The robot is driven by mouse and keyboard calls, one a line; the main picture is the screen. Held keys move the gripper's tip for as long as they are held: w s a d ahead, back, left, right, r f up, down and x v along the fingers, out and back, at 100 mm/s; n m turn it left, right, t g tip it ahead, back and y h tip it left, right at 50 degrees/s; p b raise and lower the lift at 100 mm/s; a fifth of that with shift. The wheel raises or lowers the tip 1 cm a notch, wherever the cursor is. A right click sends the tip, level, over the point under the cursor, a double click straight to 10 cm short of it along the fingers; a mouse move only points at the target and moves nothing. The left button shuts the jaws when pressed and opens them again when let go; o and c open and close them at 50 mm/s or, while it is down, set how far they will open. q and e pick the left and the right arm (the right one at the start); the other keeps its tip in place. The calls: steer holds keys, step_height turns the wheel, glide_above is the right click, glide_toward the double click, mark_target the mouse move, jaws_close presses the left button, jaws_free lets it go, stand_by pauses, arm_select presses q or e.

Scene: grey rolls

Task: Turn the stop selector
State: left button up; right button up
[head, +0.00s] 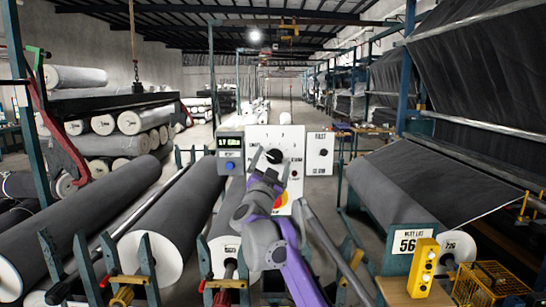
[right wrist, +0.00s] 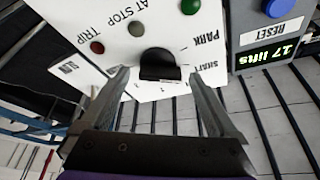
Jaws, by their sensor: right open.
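The stop selector is a black knob (head: 273,156) on a white panel (head: 258,135) in the middle of the head view. In the right wrist view the knob (right wrist: 160,65) sits on the white panel, which shows upside down with PARK, AT STOP and TRIP labels. My right gripper (head: 270,168) is in front of the panel. In the right wrist view its fingers (right wrist: 160,76) are apart, one on each side of the knob, with gaps between them and it. I cannot tell how deep the tips reach. My left gripper is out of view.
A grey box with a blue RESET button (head: 229,165) adjoins the panel on the left; a white FAST box (head: 319,152) is on the right. A red and yellow button (head: 281,200) is lower on the panel. Large grey rolls (head: 165,222) lie left; a yellow control box (head: 423,268) stands right.

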steer(key=shift+w, duration=0.25)
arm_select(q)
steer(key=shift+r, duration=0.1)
arm_select(e)
steer(key=c, duration=1.3)
steer(key=shift+c, duration=0.2)
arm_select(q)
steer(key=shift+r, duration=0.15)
arm_select(e)
steer(key=shift+r+n, duration=0.1)
steer(key=shift+n, duration=0.4)
steer(key=n+y, duration=0.2)
steer(key=n, duration=0.1)
steer(key=n+t+y+p, duration=0.1)
steer(key=n, duration=0.2)
steer(key=shift+d+y, duration=0.15)
steer(key=shift+y, duration=0.25)
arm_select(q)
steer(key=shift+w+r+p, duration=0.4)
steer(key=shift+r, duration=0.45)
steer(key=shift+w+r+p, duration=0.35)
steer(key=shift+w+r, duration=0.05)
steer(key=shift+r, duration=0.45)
arm_select(e)
steer(key=shift+n+y, duration=1.2)
steer(key=shift+n, duration=1.1)
